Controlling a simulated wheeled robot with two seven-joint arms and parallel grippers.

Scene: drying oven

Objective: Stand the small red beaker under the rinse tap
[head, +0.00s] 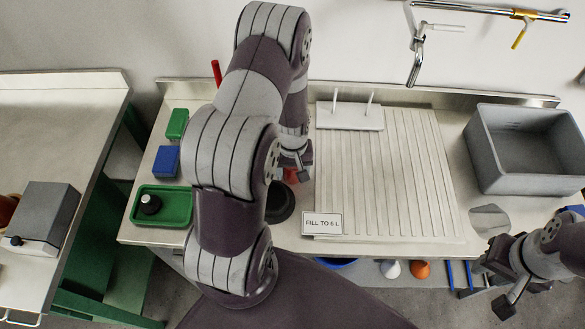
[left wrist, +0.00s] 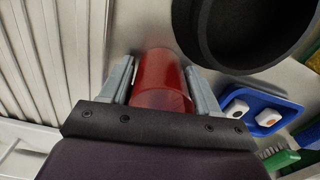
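The small red beaker (left wrist: 160,80) is between the two fingers of my left gripper (left wrist: 161,82) in the left wrist view. The fingers lie close along both sides of it and appear to hold it. In the head view, only a small bit of the red beaker (head: 291,175) shows, beside my left gripper (head: 297,170); my arm hides much of that spot. A bent metal tap (head: 416,62) hangs from the back wall, well to the right of the beaker. My right gripper (head: 496,283) is low at the front right, apart from the beaker, with its fingers spread and empty.
A round dark vessel (head: 281,203) stands close to the beaker. A ribbed draining board (head: 425,170) fills the middle, with a pegged white block (head: 350,116) and a FILL TO 6 L sign (head: 322,223). A grey tub (head: 520,180) stands right; a green tray (head: 180,212) lies left.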

